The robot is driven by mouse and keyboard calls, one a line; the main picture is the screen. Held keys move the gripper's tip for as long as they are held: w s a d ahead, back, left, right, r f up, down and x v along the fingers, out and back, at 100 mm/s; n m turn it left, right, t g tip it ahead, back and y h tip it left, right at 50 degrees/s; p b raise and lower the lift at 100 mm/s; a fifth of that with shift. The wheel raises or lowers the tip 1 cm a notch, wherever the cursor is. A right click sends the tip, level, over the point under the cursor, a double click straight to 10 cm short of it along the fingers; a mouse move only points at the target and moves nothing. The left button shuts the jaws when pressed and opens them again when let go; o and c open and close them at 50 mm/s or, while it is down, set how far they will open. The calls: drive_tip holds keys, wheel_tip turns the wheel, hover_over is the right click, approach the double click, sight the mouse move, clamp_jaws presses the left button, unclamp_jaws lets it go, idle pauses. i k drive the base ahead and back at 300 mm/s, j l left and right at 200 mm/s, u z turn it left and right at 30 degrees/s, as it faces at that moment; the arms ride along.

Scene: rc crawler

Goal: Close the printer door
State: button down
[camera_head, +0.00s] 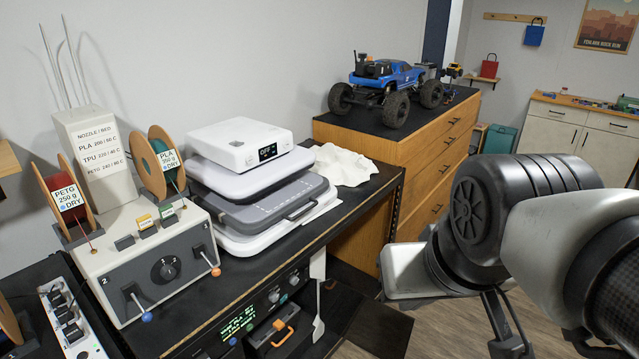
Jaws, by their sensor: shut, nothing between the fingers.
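The printer is a dark unit built in under the black bench top, with a lit green display (238,322) and knobs on its front. A dark flat panel (372,330), which looks like the printer door, sticks out from the bench front at a low level and stands open. Its hinge side and lower part are hard to make out. My arm comes in from the right. Dark, thin parts below its big joint look like my gripper (510,346), cut by the bottom edge, shut and empty. It is right of the panel and apart from it.
The bench top (345,213) holds a filament dryer box (150,255) with spools and a stack of grey and white cases (265,200). A wooden drawer cabinet (395,150) with a blue crawler (385,82) stands behind. Wood floor (435,335) shows between bench and arm.

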sight(382, 331)
drive_tip(key=l+u, duration=0.15)
drive_tip(key=u, duration=0.3)
drive_tip(key=i+l+u, duration=0.1)
drive_tip(key=u, duration=0.35)
drive_tip(key=l+u, duration=0.2)
drive_tip(key=u, duration=0.3)
drive_tip(key=l+u, duration=0.25)
drive_tip(key=k+l+u, duration=0.2)
drive_tip(key=l, duration=0.25)
drive_tip(key=l+u, duration=0.25)
drive_tip(key=k+l+u, duration=0.15)
drive_tip(key=l, duration=0.25)
drive_tip(key=k+l+u, duration=0.1)
drive_tip(key=l, duration=0.25)
drive_tip(key=k+l+u, duration=0.15)
drive_tip(key=k+l, duration=0.2)
drive_tip(key=l, duration=0.25)
drive_tip(key=k+l, duration=0.25)
drive_tip(key=l, duration=0.15)
drive_tip(key=k+l, duration=0.2)
drive_tip(key=l, duration=0.25)
drive_tip(key=k+l+u, duration=0.1)
drive_tip(key=k+l, duration=0.15)
drive_tip(key=l, duration=0.15)
drive_tip(key=k+l, duration=0.25)
drive_tip(key=l, duration=0.2)
drive_tip(key=i+l+u, duration=0.5)
drive_tip(key=i+l, duration=0.4)
